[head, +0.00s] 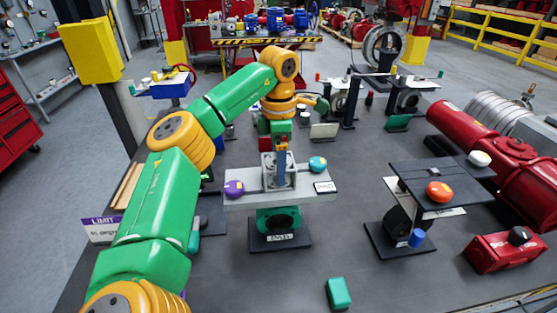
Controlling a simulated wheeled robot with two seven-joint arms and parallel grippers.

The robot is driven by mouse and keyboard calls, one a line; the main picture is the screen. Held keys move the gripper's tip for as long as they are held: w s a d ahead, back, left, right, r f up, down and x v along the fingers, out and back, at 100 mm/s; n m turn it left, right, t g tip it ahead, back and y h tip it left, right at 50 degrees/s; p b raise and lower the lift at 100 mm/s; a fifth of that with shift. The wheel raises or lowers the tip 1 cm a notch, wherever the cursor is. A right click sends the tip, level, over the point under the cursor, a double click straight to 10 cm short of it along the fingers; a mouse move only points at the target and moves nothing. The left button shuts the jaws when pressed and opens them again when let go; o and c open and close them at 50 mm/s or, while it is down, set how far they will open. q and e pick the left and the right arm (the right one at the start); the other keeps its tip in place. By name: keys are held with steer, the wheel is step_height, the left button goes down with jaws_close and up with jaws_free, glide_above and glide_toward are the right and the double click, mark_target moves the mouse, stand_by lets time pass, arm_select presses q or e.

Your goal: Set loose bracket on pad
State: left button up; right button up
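My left gripper (281,150) points down at the middle of the table, over a small grey upright bracket (268,168). The bracket is on a light grey plate (250,201) carried by a green valve body (277,220) on a dark base. The gripper's fingertips overlap the bracket in the head view. I cannot tell whether they are apart or closed on it. The pad surface itself is not clear to me. My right gripper is not in view.
A purple knob (233,188) and a teal knob (318,164) flank the bracket. A dark stand with an orange button (439,191) is at the right, near red cylinders (515,165). A green block (338,292) lies in front. The table between is clear.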

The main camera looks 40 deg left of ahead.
arm_select(q)
steer(key=shift+o, duration=0.2)
steer(key=shift+s+r, duration=0.1)
steer(key=shift+r, duration=0.05)
step_height(320, 180, up, 7)
steer(key=p, duration=0.2)
stand_by(0.4)
